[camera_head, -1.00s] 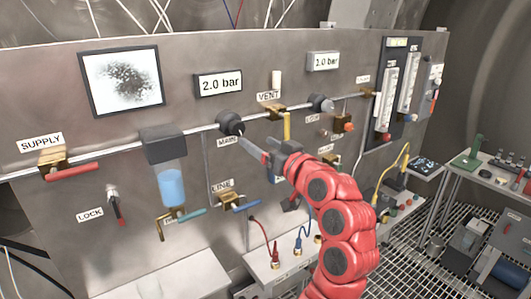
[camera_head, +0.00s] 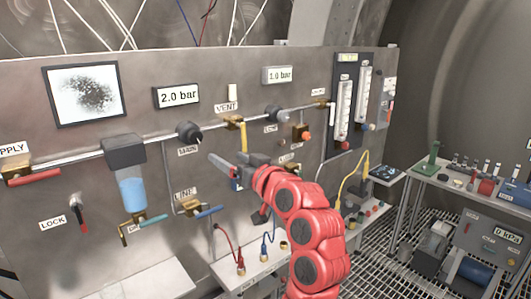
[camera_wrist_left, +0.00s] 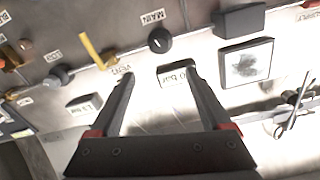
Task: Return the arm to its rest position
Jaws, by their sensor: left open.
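My left arm (camera_head: 304,217), with red links, rises from the bottom of the head view. Its left gripper (camera_head: 226,161) is open and points left in front of the steel panel. It shows in front of the area below and right of the black MAIN knob (camera_head: 189,132), with a gap in the picture between fingertips and knob. In the left wrist view both dark fingers of the left gripper (camera_wrist_left: 160,75) are spread apart with nothing between them. The MAIN knob (camera_wrist_left: 159,40) shows beyond the fingertips there. My right gripper is in neither view.
The panel (camera_head: 75,180) carries a yellow VENT lever (camera_head: 243,137), a blue LINE handle (camera_head: 209,211) and a blue-filled bowl (camera_head: 131,191). The left display (camera_head: 178,96) reads 2.0 bar; the right one (camera_head: 279,75) seems to read 1.0 bar. A bench (camera_head: 460,190) stands right, above grating.

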